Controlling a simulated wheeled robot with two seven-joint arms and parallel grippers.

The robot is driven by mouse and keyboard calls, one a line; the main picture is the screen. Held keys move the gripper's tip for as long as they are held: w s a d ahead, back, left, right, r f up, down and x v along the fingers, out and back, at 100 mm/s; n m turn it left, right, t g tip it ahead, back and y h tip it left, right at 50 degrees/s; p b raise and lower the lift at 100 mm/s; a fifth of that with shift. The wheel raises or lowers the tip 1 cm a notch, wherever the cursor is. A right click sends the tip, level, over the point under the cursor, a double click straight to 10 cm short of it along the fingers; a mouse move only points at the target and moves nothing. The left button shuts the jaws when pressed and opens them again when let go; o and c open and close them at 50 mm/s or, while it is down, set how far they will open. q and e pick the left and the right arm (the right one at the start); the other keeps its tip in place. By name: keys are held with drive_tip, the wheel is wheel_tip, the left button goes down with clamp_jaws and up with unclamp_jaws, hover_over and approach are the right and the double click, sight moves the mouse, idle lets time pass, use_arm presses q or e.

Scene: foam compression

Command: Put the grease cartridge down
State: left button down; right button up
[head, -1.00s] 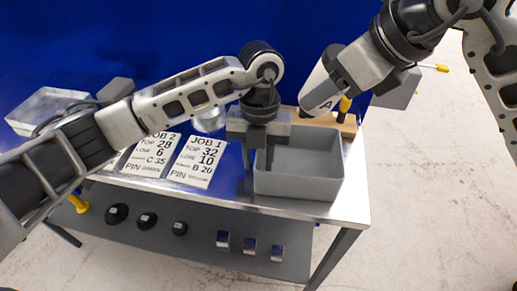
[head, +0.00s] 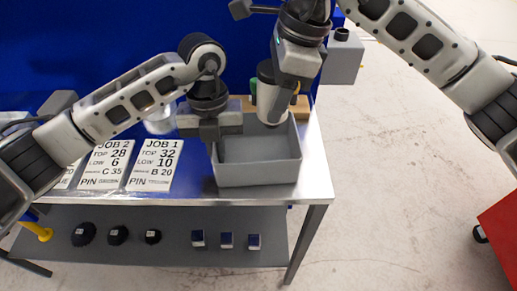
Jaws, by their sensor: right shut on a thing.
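The grease cartridge (head: 270,103) is a white cylinder with a dark upper end, seen in the head view. It stands nearly upright in front of the grey bin's back part. My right gripper (head: 290,80) is shut on it from the right and above, hiding part of its side. Whether its lower end touches anything is unclear. My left gripper (head: 209,132) points down at the left edge of the grey bin (head: 258,173). Its fingertips are hard to make out, and I see nothing held in it.
A wooden block (head: 300,106) is behind the bin. A shelf below (head: 185,250) holds several small parts. A red object (head: 501,235) is at the right.

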wheel_tip(320, 180, down, 9)
drive_tip(key=shift+f, duration=0.15)
drive_tip(key=shift+f, duration=0.1)
idle(0.3)
drive_tip(key=o, duration=1.1)
drive_tip(key=shift+f, duration=0.1)
drive_tip(key=shift+o, duration=0.2)
drive_tip(key=v, duration=1.2)
drive_tip(key=shift+r, duration=0.2)
use_arm(q)
drive_tip(key=c, duration=1.6)
unclamp_jaws()
